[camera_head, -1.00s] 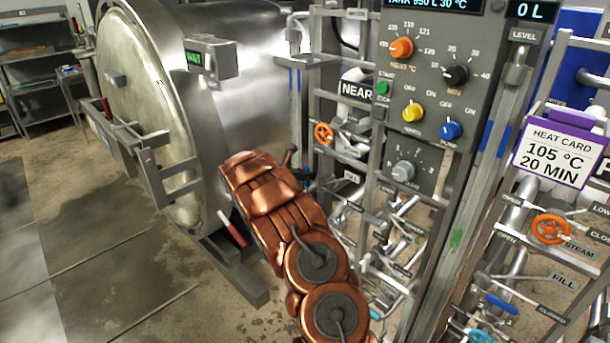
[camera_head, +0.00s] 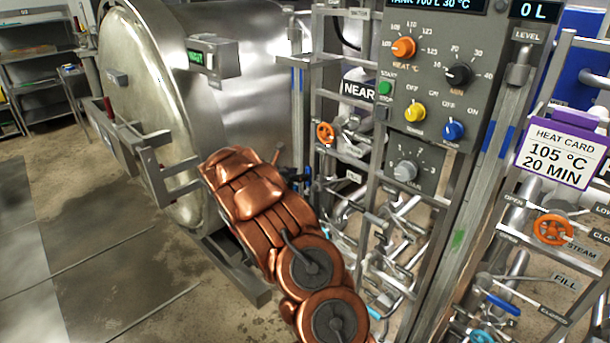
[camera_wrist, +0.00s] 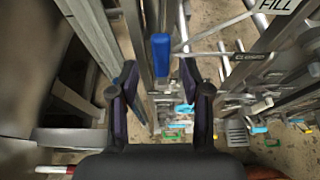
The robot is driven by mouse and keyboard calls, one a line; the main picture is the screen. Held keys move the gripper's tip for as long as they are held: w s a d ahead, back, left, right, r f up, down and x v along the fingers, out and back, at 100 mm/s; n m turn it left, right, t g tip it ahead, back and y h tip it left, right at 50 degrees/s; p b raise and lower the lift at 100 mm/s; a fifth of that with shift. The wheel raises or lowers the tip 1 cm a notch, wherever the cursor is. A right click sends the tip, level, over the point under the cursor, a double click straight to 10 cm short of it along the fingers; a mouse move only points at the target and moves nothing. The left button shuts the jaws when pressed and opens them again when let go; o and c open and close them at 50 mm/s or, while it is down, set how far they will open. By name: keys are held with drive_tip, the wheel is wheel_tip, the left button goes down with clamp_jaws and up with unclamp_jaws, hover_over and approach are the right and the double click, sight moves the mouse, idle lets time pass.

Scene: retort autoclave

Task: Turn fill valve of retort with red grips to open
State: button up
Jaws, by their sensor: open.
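The near retort (camera_head: 150,110) is a steel vessel with a round door at the left in the head view; a red grip (camera_head: 108,107) shows at its left edge. In the wrist view, a blue valve lever (camera_wrist: 160,55) stands upright just ahead of my gripper (camera_wrist: 158,88), in line with the gap. My gripper is open, with a dark finger on each side and nothing clamped. A FILL sign (camera_wrist: 278,5) and a CLOSED label (camera_wrist: 248,57) are right of the lever. Contact cannot be told.
The control panel (camera_head: 430,130) with knobs stands right of my arm. An orange wheel (camera_head: 326,133) is on the near rack. A second rack at the right has an orange steam wheel (camera_head: 553,229) and a blue fill lever (camera_head: 503,304). Open floor lies left.

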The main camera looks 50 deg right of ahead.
drive_tip(key=v, duration=0.6)
drive_tip(key=shift+a, duration=0.15)
drive_tip(key=shift+r, duration=0.15)
drive_tip(key=s+a+r+m+g+y, duration=0.1)
drive_tip(key=s+a+r+m+y, duration=0.1)
drive_tip(key=s+a+r+m, duration=0.45)
drive_tip(key=s+a+r+m+g+y, duration=0.1)
drive_tip(key=s+a+m+y, duration=0.3)
drive_tip(key=s, duration=0.6)
drive_tip(key=s+a+f+m+y, duration=0.1)
drive_tip(key=s+a+m+y, duration=0.2)
drive_tip(key=s+a, duration=0.9)
drive_tip(key=s+a+f+m+y, duration=0.2)
drive_tip(key=s+a+m+y, duration=0.2)
drive_tip(key=s+a, duration=0.9)
drive_tip(key=a, duration=0.6)
drive_tip(key=shift+a+f+t+y, duration=0.15)
drive_tip(key=shift+f+t+y, duration=0.1)
drive_tip(key=shift+t+y, duration=0.05)
drive_tip(key=shift+s+m, duration=0.15)
drive_tip(key=shift+m, duration=0.1)
